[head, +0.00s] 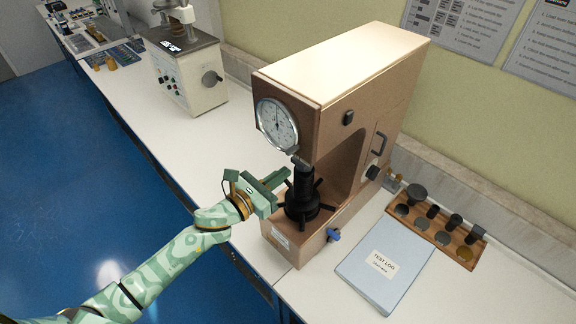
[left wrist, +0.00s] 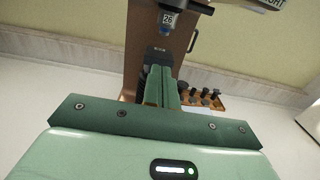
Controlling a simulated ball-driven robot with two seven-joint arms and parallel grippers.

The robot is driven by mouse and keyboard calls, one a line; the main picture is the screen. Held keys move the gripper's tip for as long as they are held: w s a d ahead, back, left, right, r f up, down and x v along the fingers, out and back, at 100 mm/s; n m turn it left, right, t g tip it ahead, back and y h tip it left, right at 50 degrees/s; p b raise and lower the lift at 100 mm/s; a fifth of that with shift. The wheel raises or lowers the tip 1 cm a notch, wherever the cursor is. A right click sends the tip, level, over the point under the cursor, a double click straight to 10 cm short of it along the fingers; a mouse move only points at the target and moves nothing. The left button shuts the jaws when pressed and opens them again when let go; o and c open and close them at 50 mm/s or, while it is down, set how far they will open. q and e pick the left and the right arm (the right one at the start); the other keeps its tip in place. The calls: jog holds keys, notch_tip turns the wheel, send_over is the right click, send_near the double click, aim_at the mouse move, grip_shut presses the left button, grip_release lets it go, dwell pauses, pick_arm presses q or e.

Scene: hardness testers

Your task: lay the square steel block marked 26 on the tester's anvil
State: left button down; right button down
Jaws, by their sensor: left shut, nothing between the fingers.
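The tan bench tester (head: 345,85) stands on the white bench, with its dark anvil (head: 303,200) on a spoked handwheel under the indenter. A small grey block marked 26 (left wrist: 168,19) shows at the top of the left wrist view, in front of the tester. It appears to be at the top of the anvil, but I cannot tell the contact there. In the head view I cannot make it out clearly. My left gripper (head: 285,176) is shut and empty, just left of the anvil and pointing towards it. The closed fingers (left wrist: 162,88) also show in the left wrist view. My right gripper is not in view.
A blue-grey test log (head: 385,265) lies right of the tester. A wooden rack (head: 440,228) with several dark pieces stands behind it. Another machine (head: 187,75) stands further back left. The bench between the machines is clear.

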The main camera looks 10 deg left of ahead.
aim_at(297, 164)
pick_arm(q)
jog(key=shift+x, duration=1.45)
jog(key=shift+b+x, duration=0.65)
jog(key=shift+x, duration=0.25)
jog(key=shift+w+d, duration=0.15)
jog(key=shift+w, duration=0.05)
